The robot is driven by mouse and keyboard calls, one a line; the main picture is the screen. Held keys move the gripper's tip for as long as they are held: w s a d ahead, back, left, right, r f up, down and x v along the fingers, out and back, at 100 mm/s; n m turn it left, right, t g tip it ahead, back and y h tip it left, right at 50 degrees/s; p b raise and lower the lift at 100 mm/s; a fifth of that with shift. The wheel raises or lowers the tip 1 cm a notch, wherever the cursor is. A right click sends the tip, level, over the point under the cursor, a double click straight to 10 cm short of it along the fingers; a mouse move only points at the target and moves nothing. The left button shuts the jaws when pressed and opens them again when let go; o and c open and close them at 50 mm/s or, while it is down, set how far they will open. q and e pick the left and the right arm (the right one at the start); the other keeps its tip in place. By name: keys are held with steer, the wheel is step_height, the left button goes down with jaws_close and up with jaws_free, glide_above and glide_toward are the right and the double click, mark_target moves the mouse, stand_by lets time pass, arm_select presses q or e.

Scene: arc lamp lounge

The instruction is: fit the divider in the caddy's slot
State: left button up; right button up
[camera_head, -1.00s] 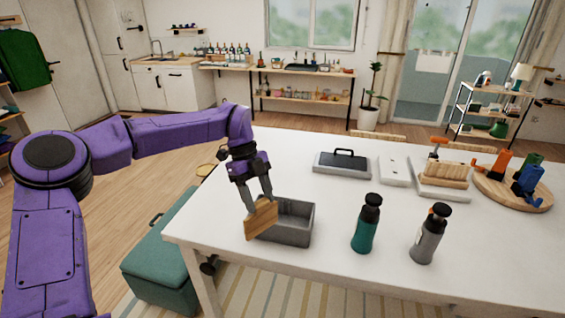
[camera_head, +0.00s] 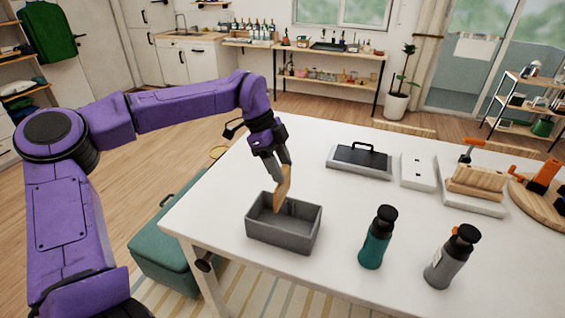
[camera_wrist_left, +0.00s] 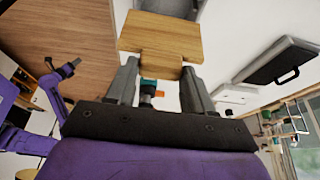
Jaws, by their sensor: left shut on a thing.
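The divider (camera_head: 282,187) is a flat light-wood plate with a narrower tab. My left gripper (camera_head: 284,166) is shut on the tab, and the plate hangs below the fingers, tilted and nearly edge-on in the head view. The grey caddy (camera_head: 276,238) is an open box on the white table; the divider's lower end overlaps its far inner part in the picture. I cannot tell whether that end is above the rim or inside. In the left wrist view the divider (camera_wrist_left: 160,35) covers most of the caddy (camera_wrist_left: 170,7). The slot is not clear.
A teal bottle (camera_head: 377,240) and a grey bottle (camera_head: 450,258) stand right of the caddy. A black-topped tray (camera_head: 360,160), a white plate (camera_head: 418,172) and a wooden rack (camera_head: 475,182) lie farther back. The table (camera_head: 215,200) is clear left of the caddy.

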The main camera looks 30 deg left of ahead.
arm_select(q)
steer(key=shift+s+r, duration=0.1)
steer(key=shift+s, duration=0.15)
steer(key=shift+w+f+b, duration=0.2)
steer(key=shift+f+b, duration=0.1)
steer(key=shift+w+f+b, duration=0.35)
steer(key=shift+w+f, duration=0.05)
steer(key=shift+f, duration=0.25)
steer(key=shift+w+f+b, duration=0.35)
steer(key=shift+f, duration=0.25)
steer(key=shift+s+f+b, duration=0.15)
steer(key=shift+f+b, duration=1.3)
steer(key=shift+f, duration=0.2)
steer(key=shift+s+r, duration=0.1)
steer(key=shift+s, duration=0.1)
